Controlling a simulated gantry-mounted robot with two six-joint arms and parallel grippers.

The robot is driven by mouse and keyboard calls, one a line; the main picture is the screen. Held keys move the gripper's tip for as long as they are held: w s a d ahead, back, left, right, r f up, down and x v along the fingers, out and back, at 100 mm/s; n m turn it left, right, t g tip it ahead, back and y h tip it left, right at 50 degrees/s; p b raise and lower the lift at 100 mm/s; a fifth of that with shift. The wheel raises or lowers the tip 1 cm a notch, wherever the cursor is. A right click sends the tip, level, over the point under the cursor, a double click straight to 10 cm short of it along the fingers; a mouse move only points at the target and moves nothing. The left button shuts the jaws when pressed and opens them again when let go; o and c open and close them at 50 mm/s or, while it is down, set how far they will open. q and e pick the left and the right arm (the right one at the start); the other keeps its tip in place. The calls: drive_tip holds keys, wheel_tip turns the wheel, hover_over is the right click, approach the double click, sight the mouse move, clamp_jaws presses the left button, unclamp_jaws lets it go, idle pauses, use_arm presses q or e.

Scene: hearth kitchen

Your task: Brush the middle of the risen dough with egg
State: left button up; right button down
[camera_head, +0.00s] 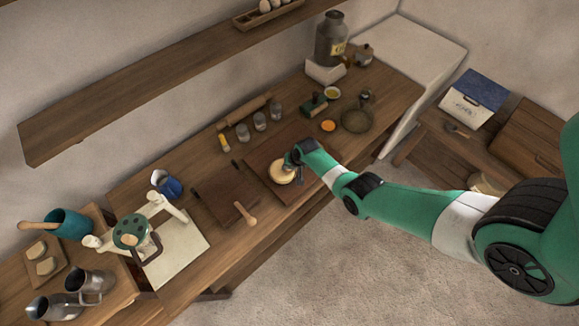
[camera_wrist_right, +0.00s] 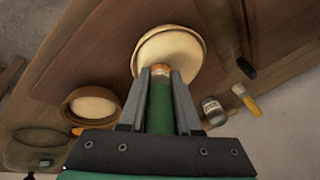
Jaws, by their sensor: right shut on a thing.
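The round, pale dough (camera_head: 281,174) lies on a dark wooden board (camera_head: 262,158), partly covered by my right gripper (camera_head: 294,158) in the head view. In the right wrist view the dough (camera_wrist_right: 172,44) fills the top middle. My right gripper (camera_wrist_right: 157,96) is shut on a brush with a green handle (camera_wrist_right: 159,108) and an orange-brown collar. The brush end points at the dough's near part in that view; its bristles are hidden, and I cannot tell whether they touch. My left gripper is not in view.
A round bowl with pale contents (camera_wrist_right: 93,104) is beside the dough. A wooden-handled tool (camera_head: 245,213) lies left of the dough.

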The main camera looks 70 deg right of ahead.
drive_tip(key=shift+f+b, duration=0.35)
drive_tip(key=shift+f, duration=0.05)
